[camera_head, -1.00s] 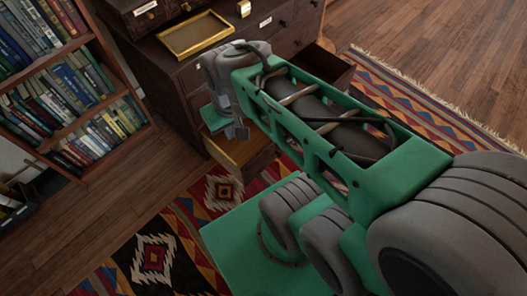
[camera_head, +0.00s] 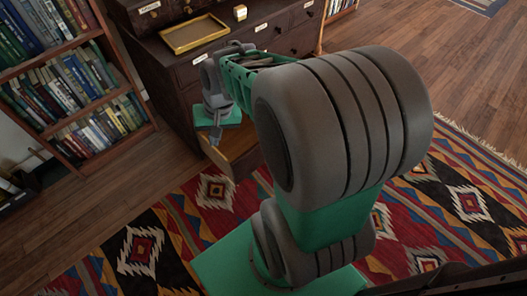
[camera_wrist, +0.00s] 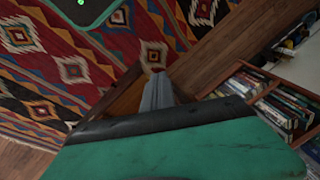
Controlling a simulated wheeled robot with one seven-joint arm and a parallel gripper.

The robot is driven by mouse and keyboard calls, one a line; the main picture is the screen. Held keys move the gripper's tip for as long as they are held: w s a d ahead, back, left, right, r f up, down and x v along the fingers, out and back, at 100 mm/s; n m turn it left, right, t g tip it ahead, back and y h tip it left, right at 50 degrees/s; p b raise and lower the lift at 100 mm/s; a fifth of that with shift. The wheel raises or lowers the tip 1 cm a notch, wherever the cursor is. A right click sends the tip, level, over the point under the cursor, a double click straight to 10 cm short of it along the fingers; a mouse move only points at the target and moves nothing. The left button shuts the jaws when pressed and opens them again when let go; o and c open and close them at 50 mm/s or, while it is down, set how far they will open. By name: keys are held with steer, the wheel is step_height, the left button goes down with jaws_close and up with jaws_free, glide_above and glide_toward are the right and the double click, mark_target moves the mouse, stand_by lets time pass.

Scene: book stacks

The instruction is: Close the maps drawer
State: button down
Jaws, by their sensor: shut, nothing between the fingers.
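A dark wooden cabinet (camera_head: 172,75) stands at the upper middle of the head view. A low drawer (camera_head: 238,143) is pulled out from it, with a lighter wood inside. I cannot read whether it is the maps drawer. My gripper (camera_head: 215,137) is shut and empty, pointing down at the left of this open drawer. I cannot tell whether it touches the drawer. In the wrist view my grey fingers (camera_wrist: 158,80) are together, close to a brown wooden surface. My arm hides part of the drawer and the cabinet's lower right.
A bookcase (camera_head: 75,85) stands at the left. A patterned rug (camera_head: 145,250) covers the floor in front, with bare wood floor (camera_head: 60,215) at the left.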

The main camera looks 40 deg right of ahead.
steer(key=w+d+f+m+t+y+b, duration=0.2)
steer(key=w+d+f+m+b, duration=0.2)
steer(key=d+f+m, duration=0.65)
steer(key=w+d+f+m+t+y+b, duration=0.3)
steer(key=d+f, duration=0.4)
steer(key=f, duration=0.8)
steer(key=s+d+f+m+t+h+b, duration=0.3)
steer(key=s+d+f+m+t, duration=0.1)
steer(key=d+f+m, duration=0.35)
steer(key=s+d+f+m+t+h+b, duration=0.2)
steer(key=s+d+f+m+t+b, duration=0.15)
steer(key=d+f+m, duration=0.4)
steer(key=w+a+f+m+b, duration=0.1)
steer(key=w+f, duration=0.1)
steer(key=w, duration=0.4)
steer(key=w+a+f+b, duration=0.2)
steer(key=w, duration=0.4)
steer(key=shift+w+f+m, duration=0.2)
steer(key=shift+f+m, duration=0.05)
steer(key=shift+m, duration=0.1)
